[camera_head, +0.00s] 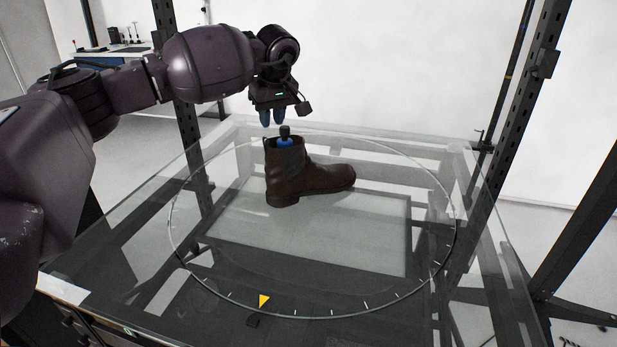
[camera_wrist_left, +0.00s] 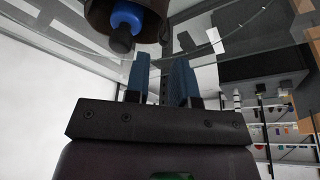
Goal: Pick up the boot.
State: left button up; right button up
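The brown leather boot (camera_head: 308,179) stands upright on the glass turntable (camera_head: 330,235), toe pointing right in the head view. A blue piece with a black knob (camera_head: 285,138) sticks up out of its shaft. My left gripper (camera_head: 272,119) points down just above and behind the boot's opening. Its blue fingers are apart with nothing between them, and it is clear of the boot. In the left wrist view, the gripper's fingers (camera_wrist_left: 161,80) stand apart. The boot's dark shaft (camera_wrist_left: 97,15) and the blue piece (camera_wrist_left: 127,17) show at the top. My right gripper is not in view.
A yellow triangular marker (camera_head: 264,301) lies at the front of the ring of tick marks. Dark frame posts (camera_head: 505,110) rise around the glass table. The glass around the boot is clear. A workbench (camera_head: 115,54) stands far back left.

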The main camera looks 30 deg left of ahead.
aim_at(269, 145)
pick_arm(q)
jog(key=x, duration=0.8)
jog(key=shift+f+b, duration=0.15)
jog(key=shift+b, duration=0.25)
jog(key=shift+c, duration=0.4)
grip_shut()
dwell(0.6)
